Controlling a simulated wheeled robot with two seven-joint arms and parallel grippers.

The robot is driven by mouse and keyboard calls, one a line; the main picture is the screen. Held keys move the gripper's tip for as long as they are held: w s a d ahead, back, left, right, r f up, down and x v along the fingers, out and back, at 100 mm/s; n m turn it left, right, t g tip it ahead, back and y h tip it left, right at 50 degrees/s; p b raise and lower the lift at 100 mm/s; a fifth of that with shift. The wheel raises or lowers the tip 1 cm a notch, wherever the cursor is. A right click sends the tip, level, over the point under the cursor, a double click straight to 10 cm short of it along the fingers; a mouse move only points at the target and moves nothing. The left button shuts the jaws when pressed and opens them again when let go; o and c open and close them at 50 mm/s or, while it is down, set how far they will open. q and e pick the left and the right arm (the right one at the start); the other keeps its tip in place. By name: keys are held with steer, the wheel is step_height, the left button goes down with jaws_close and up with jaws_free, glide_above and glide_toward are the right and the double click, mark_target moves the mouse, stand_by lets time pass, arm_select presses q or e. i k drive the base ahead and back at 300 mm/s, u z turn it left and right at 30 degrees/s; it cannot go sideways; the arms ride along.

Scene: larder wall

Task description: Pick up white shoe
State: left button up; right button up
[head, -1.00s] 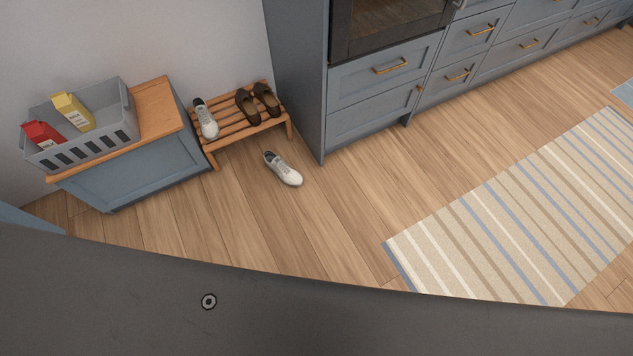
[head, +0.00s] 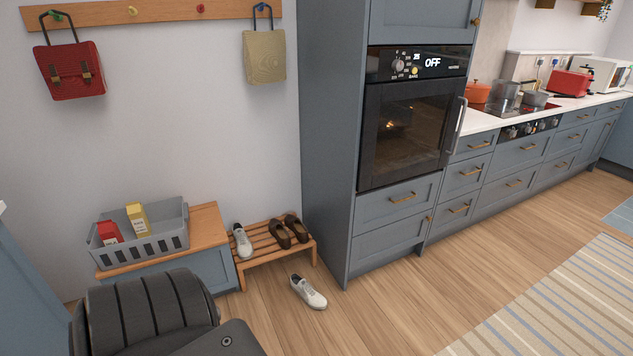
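A white shoe (head: 308,292) lies on the wooden floor in front of the slatted shoe rack, near the tall oven cabinet. A second white shoe (head: 242,241) stands on the left of the wooden rack (head: 262,252). A pair of brown shoes (head: 288,232) stands beside it on the rack. Neither of my grippers is in view.
A low blue cabinet (head: 213,268) with a wooden top carries a grey basket (head: 160,241) left of the rack. The tall oven cabinet (head: 333,150) stands right of the rack. Floor (head: 400,300) is clear toward the striped rug (head: 570,310).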

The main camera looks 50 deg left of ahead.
mark_target(315, 299)
steer(key=z, duration=0.1)
steer(key=i, duration=2.55)
steer(key=u, duration=1.65)
steer(key=i, duration=0.85)
steer(key=u, duration=1)
